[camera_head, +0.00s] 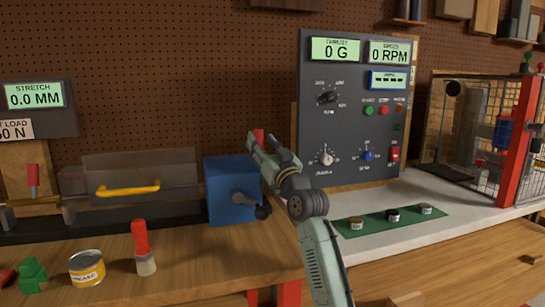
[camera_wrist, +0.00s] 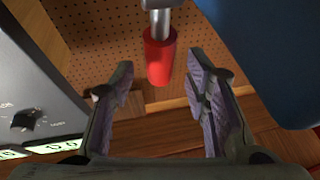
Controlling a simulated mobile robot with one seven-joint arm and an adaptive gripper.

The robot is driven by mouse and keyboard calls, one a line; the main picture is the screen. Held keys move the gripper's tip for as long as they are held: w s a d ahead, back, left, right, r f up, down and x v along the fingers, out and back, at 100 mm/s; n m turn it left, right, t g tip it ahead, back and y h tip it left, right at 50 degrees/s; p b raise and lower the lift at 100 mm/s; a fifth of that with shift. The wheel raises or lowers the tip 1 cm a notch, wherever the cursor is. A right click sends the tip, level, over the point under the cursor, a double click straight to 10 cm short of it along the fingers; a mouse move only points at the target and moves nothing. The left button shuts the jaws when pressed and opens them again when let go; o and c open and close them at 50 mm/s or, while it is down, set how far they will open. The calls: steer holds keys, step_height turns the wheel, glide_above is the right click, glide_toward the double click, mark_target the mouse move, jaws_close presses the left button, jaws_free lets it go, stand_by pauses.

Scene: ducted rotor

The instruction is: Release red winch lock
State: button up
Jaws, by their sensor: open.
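The red winch lock (camera_wrist: 160,60) shows in the wrist view as a red cylindrical grip on a grey metal shaft. A bit of red (camera_head: 259,135) shows at my gripper's tip in the head view, mostly hidden by the gripper. My gripper (camera_wrist: 163,92) is open, with one finger on each side below the red grip. The grip's lower end lies near the gap between the fingertips; I cannot tell whether they touch it. The blue winch box (camera_head: 230,188) with its grey crank sits on the wooden bench, below and left of my gripper (camera_head: 254,146) in the head view.
The grey control panel (camera_head: 345,120) stands right of my gripper. A green mat (camera_head: 380,222) with several small weights lies on the white top. A clear-sided tester with a yellow handle (camera_head: 128,190) stands left. A red-handled tool (camera_head: 140,240) and a can (camera_head: 87,268) stand in front.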

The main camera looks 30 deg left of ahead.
steer(key=v, duration=0.8)
steer(key=shift+d+f, duration=0.15)
steer(key=shift+d, duration=0.05)
steer(key=shift+s, duration=0.1)
steer(key=shift+c, duration=0.4)
